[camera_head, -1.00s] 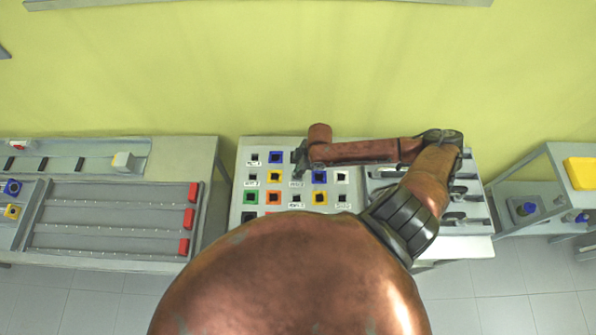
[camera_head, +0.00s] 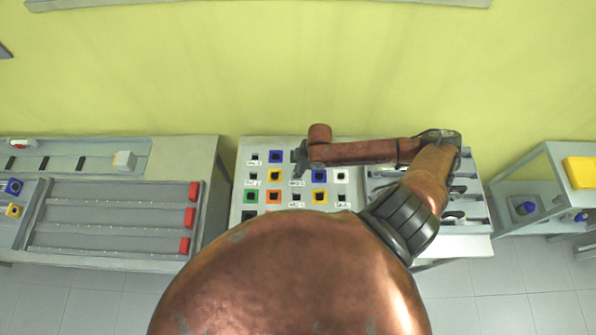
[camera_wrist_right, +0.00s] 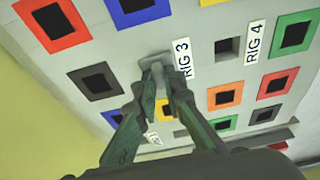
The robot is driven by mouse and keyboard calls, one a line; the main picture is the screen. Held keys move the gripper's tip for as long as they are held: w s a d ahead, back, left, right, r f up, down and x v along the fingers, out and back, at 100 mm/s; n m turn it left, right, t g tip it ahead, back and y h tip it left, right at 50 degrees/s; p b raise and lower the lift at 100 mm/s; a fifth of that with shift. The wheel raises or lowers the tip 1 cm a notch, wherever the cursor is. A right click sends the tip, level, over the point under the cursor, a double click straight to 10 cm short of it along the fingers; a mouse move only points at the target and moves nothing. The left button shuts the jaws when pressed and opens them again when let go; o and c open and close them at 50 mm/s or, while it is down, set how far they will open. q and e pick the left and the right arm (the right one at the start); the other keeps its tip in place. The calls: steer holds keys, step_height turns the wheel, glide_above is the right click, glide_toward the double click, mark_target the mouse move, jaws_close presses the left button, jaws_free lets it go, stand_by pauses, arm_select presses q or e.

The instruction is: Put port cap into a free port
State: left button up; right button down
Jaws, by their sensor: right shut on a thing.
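My right gripper (camera_wrist_right: 158,92) is shut on a pale grey port cap (camera_wrist_right: 156,68) with a stem between the fingertips. The cap is at the port panel (camera_wrist_right: 190,22), just left of the "RIG 3" label; I cannot tell whether it is seated in a port there or only in front of it. In the head view my right gripper (camera_head: 299,158) is small over the panel. Open square ports are around it: a dark grey one (camera_wrist_right: 97,82), a red one (camera_wrist_right: 52,22), a white one (camera_wrist_right: 228,48) and an orange one (camera_wrist_right: 225,95). My left gripper is out of view.
A grey rack (camera_head: 110,215) with red end blocks stands on the left table. Slotted holders (camera_head: 465,212) are right of the panel, partly behind my arm. A shelf with a yellow box (camera_head: 580,172) stands far right. My arm hides the panel's front.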

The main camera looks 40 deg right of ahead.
steer(key=shift+s+f, duration=0.1)
steer(key=c, duration=1.9)
jaws_free()
steer(key=shift+c, duration=0.2)
steer(key=v, duration=1.2)
step_height(320, 180, up, 8)
steer(key=p, duration=0.9)
